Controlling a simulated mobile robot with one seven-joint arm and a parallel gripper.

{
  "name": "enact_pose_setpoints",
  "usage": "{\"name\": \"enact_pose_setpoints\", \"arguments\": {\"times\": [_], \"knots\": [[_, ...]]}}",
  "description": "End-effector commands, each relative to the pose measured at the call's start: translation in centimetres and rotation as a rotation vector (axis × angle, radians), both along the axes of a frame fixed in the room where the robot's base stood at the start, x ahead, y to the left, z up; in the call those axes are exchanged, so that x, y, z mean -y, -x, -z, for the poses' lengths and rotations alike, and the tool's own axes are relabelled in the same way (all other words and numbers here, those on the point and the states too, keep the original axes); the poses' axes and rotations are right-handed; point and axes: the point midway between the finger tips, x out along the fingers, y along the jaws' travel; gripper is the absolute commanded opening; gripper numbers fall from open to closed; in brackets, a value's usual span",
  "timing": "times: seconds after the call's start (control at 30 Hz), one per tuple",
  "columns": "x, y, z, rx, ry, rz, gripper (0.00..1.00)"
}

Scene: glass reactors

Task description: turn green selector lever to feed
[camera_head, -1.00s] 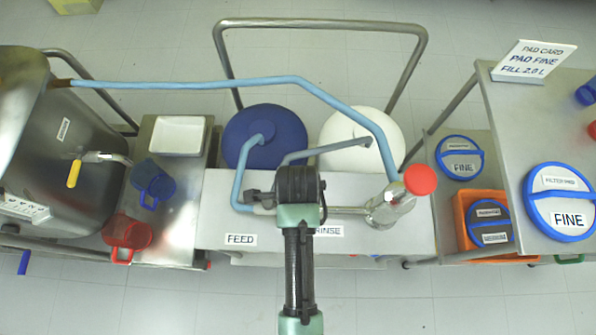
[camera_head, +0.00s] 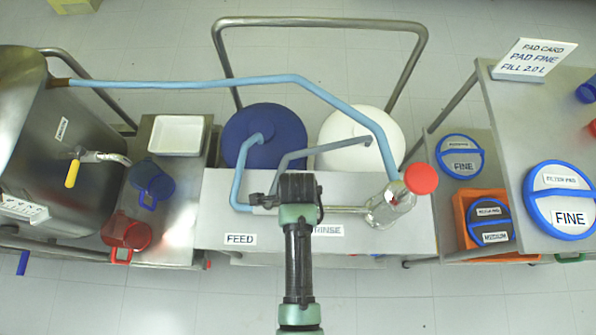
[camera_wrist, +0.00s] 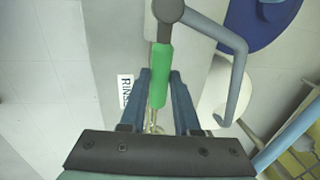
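The green selector lever (camera_wrist: 159,78) shows in the wrist view, hanging from a dark grey pivot, its handle beside the RINSE label (camera_wrist: 125,91). My gripper (camera_wrist: 161,72) is open, with one finger on each side of the green handle and the handle between them. Whether either finger touches it I cannot tell. In the head view my gripper and wrist hide the lever; the FEED label (camera_head: 240,239) is left of my wrist and the RINSE label (camera_head: 328,231) is partly covered by it.
Blue hoses (camera_head: 190,84) run over the bench from the steel vessel (camera_head: 60,150). A blue drum (camera_head: 270,150) and a white drum (camera_head: 370,150) stand behind. A glass fitting with a red cap (camera_head: 420,179) is right of my wrist. A pad table (camera_head: 530,110) stands right.

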Motion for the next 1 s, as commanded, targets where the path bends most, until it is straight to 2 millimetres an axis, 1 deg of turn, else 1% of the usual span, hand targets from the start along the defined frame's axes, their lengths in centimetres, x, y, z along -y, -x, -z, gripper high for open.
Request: {"name": "enact_pose_setpoints", "arguments": {"times": [0.03, 0.1, 0.13, 1.0], "knots": [[-0.01, 0.01, -0.01, 0.0, 0.0, 0.0, 0.16], [-0.01, 0.0, -0.01, 0.0, 0.0, 0.0, 0.04], [-0.01, 0.01, -0.01, 0.0, 0.0, 0.0, 0.0], [-0.02, 0.01, -0.03, -0.001, -0.001, -0.001, 0.0]]}}
